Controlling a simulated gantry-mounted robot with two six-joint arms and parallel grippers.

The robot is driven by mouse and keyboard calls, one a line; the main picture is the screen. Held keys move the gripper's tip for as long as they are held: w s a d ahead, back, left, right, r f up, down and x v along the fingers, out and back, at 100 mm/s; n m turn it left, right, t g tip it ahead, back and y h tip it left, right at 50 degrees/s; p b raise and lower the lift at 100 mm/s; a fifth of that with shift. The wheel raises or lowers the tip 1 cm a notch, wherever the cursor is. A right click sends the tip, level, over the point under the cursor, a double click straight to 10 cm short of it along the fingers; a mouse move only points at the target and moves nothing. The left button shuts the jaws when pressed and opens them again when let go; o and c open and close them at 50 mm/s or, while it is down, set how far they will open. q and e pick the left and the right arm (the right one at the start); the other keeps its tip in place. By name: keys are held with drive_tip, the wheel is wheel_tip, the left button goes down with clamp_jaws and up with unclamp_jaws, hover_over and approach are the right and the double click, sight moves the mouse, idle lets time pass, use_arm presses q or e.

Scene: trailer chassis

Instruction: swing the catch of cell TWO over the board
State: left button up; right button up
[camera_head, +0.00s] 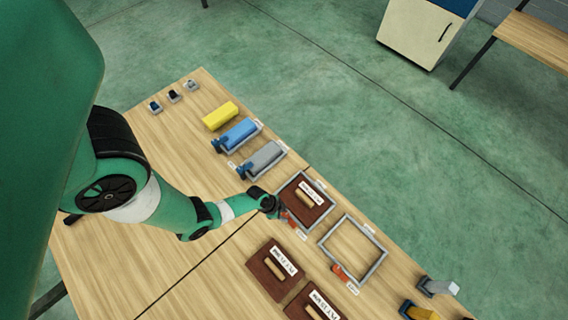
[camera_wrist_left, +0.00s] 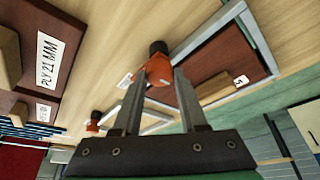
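A grey frame cell (camera_head: 321,182) holds a dark brown board (camera_head: 293,190) with a wooden grip bar and a white label. An orange catch with a dark knob sits at its near corner; in the wrist view this catch (camera_wrist_left: 158,70) lies between my fingertips. The catch appears beside the board, not over it. My left gripper (camera_head: 275,210) is at this catch, fingers spread on either side; contact is unclear. A second grey frame cell (camera_head: 328,238) is empty, with its own orange catch (camera_head: 340,271). The cell labels are too small to read. My right gripper is out of view.
Two more brown boards (camera_head: 264,277) with grip bars lie on the wooden table (camera_head: 170,250) nearer me. Yellow (camera_head: 220,116), blue (camera_head: 238,133) and grey (camera_head: 264,158) blocks stand farther back. Grey and yellow objects (camera_head: 438,287) are at the right end.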

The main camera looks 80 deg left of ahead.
use_arm(q)
clamp_jaws()
